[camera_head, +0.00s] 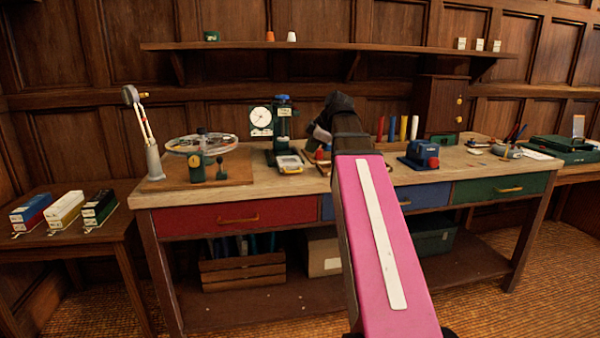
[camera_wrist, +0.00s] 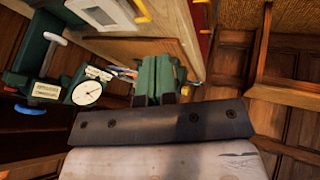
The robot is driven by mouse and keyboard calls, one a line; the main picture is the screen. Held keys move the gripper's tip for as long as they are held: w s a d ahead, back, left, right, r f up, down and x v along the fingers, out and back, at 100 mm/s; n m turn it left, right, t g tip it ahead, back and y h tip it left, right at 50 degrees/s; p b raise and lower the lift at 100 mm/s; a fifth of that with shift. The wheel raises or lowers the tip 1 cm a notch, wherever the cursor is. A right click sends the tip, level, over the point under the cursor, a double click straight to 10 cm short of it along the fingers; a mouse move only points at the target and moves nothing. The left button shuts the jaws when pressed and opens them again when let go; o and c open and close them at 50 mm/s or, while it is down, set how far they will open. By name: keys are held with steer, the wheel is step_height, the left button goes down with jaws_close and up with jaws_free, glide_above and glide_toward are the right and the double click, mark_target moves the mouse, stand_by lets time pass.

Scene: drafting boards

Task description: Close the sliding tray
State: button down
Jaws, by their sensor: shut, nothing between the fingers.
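The likely sliding tray (camera_head: 290,161) is a small pale tray at the foot of a green stand (camera_head: 284,128) on the workbench. It sticks out from the stand toward the front edge. In the head view my pink arm hides most of the gripper, to the right of the tray.
The wooden workbench (camera_head: 440,178) has a red drawer (camera_head: 238,215) below the tray. A round dial (camera_head: 261,117) stands left of the green stand, and a wheel device (camera_head: 202,143) further left. A blue device (camera_head: 422,152) stands right of my arm.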

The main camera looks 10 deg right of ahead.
mark_target(290, 157)
steer(key=shift+n, duration=0.6)
steer(key=x, duration=1.1)
steer(key=shift+w+d+f, duration=0.25)
steer(key=shift+w+f, duration=0.05)
steer(key=shift+w, duration=0.2)
steer(key=shift+w+f, duration=0.2)
steer(key=shift+w, duration=0.45)
steer(key=w, duration=1.6)
steer(key=shift+w, duration=0.3)
steer(key=shift+r, duration=0.1)
